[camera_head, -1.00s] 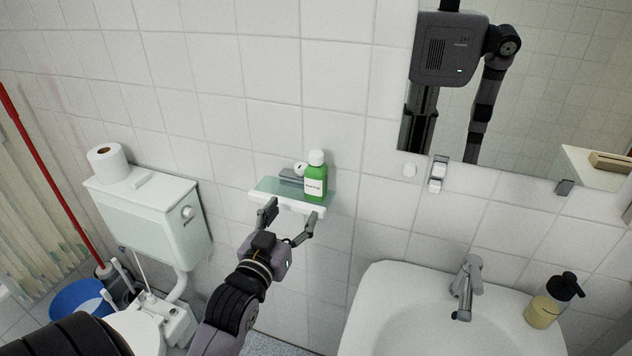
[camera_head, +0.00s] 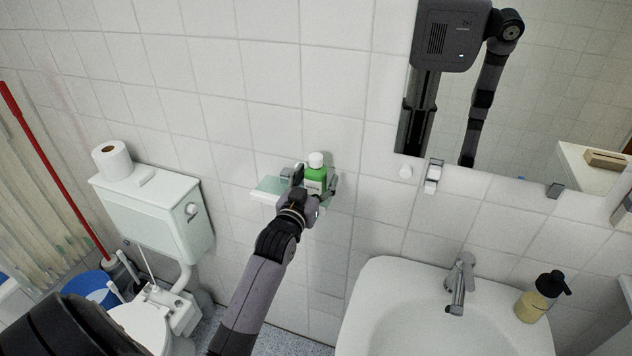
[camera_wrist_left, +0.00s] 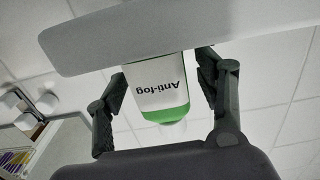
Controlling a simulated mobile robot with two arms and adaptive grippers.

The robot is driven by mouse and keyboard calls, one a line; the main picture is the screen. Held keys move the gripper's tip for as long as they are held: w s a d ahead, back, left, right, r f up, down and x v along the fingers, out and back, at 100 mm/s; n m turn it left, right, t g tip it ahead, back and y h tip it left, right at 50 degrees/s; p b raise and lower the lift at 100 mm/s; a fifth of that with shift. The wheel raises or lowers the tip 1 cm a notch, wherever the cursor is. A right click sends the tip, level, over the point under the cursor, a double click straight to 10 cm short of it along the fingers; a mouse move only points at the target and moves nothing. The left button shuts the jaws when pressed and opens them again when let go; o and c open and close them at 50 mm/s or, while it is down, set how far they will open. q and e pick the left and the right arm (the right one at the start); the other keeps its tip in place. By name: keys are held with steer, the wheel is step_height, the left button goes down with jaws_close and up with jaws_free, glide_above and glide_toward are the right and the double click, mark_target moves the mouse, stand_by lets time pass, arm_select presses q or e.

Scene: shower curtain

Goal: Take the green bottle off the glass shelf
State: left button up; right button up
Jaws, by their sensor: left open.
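The green bottle (camera_head: 316,176) with a white cap and white label stands on the small glass shelf (camera_head: 268,187) on the tiled wall. My left gripper (camera_head: 314,184) is open at the shelf, with one finger on each side of the bottle. In the left wrist view the bottle (camera_wrist_left: 160,88), labelled "Anti-fog", shows between the two spread fingers (camera_wrist_left: 160,95), with gaps at its sides. The shelf's pale edge (camera_wrist_left: 150,30) crosses the top of that view. The gripper hides the bottle's lower part in the head view. My right gripper is not in view.
A sink (camera_head: 400,318) with a tap (camera_head: 459,285) and a soap dispenser (camera_head: 541,297) is at the lower right. A mirror (camera_head: 540,90) hangs above. A toilet (camera_head: 150,220) with a paper roll (camera_head: 112,160) stands left. Open space lies in front of the shelf.

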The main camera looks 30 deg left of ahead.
arm_select(q)
steer(key=shift+w, duration=0.2)
steer(key=shift+s, duration=0.1)
steer(key=shift+c, duration=0.4)
steer(key=c, duration=1.2)
